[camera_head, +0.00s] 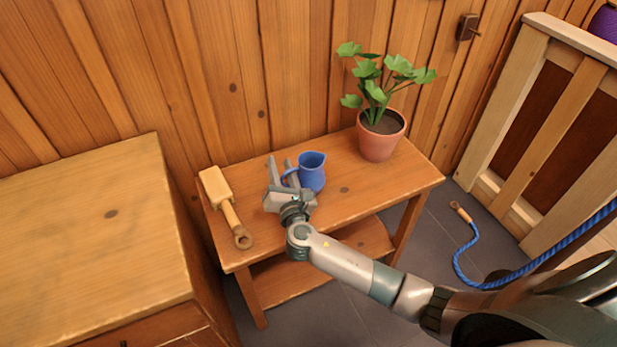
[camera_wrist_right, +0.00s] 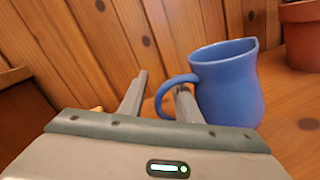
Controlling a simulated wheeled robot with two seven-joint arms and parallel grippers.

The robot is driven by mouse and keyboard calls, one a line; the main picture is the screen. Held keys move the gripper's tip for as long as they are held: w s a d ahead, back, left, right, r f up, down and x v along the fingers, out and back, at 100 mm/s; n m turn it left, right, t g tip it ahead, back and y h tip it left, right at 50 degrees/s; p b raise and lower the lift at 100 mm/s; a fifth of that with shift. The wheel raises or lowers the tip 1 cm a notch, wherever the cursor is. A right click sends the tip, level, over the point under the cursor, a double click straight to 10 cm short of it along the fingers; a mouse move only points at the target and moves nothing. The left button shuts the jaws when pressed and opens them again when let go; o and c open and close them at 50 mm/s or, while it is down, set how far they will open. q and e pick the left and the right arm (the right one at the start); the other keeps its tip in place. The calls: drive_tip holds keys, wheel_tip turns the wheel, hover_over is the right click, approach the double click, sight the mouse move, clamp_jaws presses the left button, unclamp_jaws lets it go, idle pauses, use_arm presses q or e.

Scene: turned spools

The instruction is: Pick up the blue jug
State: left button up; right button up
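The blue jug (camera_head: 312,172) stands upright on the small wooden table, its handle pointing left. My right gripper (camera_head: 280,163) is at the jug's left side with its fingers apart. In the right wrist view the jug (camera_wrist_right: 228,85) is right of the fingers (camera_wrist_right: 161,82). The outer bend of its handle shows between the two fingers, and the right finger overlaps the handle's opening. I cannot tell whether either finger touches the handle. My left gripper is not in view.
The wooden table (camera_head: 345,205) has a lower shelf. A wooden mallet (camera_head: 226,205) lies at its left end and a potted plant (camera_head: 378,140) stands at its right end. A wooden cabinet (camera_head: 90,235) is close on the left. A plank wall stands behind.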

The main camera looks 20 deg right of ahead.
clamp_jaws()
idle(1.1)
idle(0.4)
